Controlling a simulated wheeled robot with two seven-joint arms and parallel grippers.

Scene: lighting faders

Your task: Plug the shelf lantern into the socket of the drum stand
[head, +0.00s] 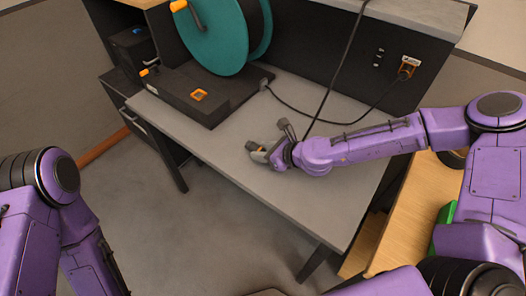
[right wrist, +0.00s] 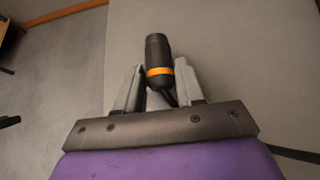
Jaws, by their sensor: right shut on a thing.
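My right gripper (head: 269,142) is above the grey worktop, shut on a dark plug. In the right wrist view the plug (right wrist: 158,52) is a black cylinder with an orange band, between the fingers (right wrist: 158,72) and pointing away from the wrist. A black cable (head: 335,75) runs from the top of the head view down behind my right wrist. The drum stand (head: 160,93) has a teal drum (head: 210,35) and an orange-framed socket (head: 199,95) on its black base, left of and beyond my right gripper. The lantern is out of view. My left gripper is out of view.
The worktop (head: 230,140) is clear between gripper and stand. Another cable (head: 320,113) runs from the stand's base across the worktop to an orange plug (head: 406,70) in the back panel. An orange-handled crank (head: 185,8) sticks out by the drum.

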